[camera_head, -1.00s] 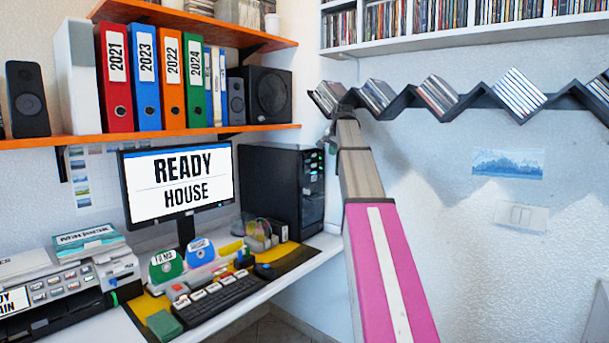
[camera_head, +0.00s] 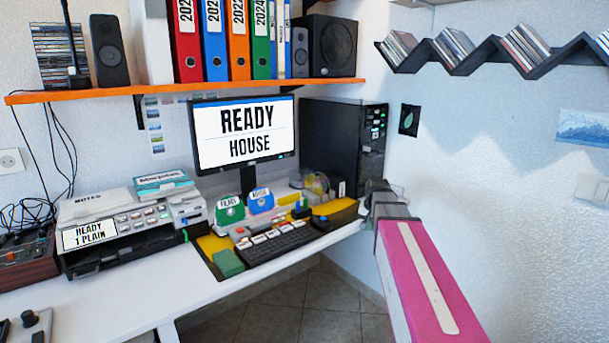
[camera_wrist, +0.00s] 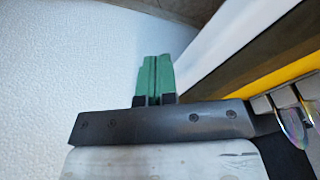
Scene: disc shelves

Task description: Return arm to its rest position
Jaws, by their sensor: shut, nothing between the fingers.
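My arm, with its pink link (camera_head: 425,275), reaches from the bottom right of the head view. Its grey end is beside the right end of the desk (camera_head: 140,300), in front of the wall and below the zigzag disc shelf (camera_head: 470,65). The fingertips cannot be made out there. In the wrist view my gripper (camera_wrist: 155,62) shows its green fingers closed together with nothing between them. The textured white wall lies to their left and the white desk edge (camera_wrist: 225,45) to their right.
The black computer tower (camera_head: 335,140) stands just left of the arm's end. The monitor (camera_head: 243,132), keyboard (camera_head: 277,243) and printer (camera_head: 125,225) are further left. Shiny discs (camera_wrist: 295,125) show at the wrist view's right edge.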

